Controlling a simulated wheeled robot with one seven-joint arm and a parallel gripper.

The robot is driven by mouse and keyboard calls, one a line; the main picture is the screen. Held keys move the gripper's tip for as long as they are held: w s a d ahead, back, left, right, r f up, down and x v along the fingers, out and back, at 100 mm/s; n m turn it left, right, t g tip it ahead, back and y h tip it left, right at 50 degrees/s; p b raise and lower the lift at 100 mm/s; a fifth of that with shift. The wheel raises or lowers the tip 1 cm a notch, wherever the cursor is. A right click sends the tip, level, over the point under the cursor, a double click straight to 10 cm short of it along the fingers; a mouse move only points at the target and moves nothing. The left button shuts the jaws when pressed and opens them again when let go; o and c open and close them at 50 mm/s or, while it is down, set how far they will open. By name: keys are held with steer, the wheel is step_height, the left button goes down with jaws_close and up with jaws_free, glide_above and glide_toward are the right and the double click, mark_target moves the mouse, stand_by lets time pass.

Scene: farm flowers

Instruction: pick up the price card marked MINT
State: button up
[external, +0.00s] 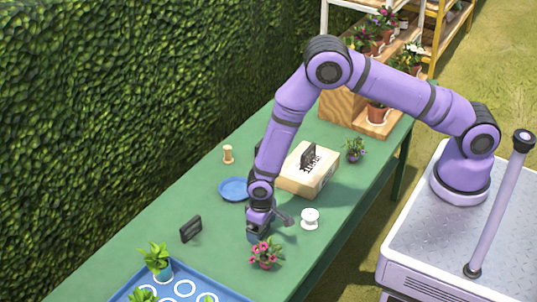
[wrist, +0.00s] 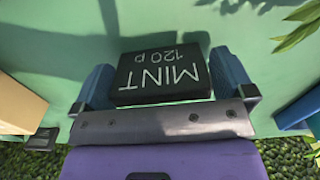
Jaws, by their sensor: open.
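The black price card marked MINT 120 p (wrist: 160,75) shows upside down in the wrist view, lying between the two blue fingers of my gripper (wrist: 162,80). The fingers stand open on either side of it, with a narrow gap at each side; whether either touches the card I cannot tell. In the external view my gripper (external: 258,232) is low over the green table, and it hides most or all of this card there.
A cardboard box (external: 308,170) with a black card on top, a blue plate (external: 234,189) and a white spool (external: 310,218) are nearby. Another black card (external: 190,229) stands left. A pink-flowered plant (external: 266,254) and blue tray (external: 215,287) are in front.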

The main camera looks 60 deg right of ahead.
steer(key=shift+f, duration=0.7)
steer(key=c, duration=0.6)
steer(key=shift+r, duration=0.15)
steer(key=shift+c, duration=0.2)
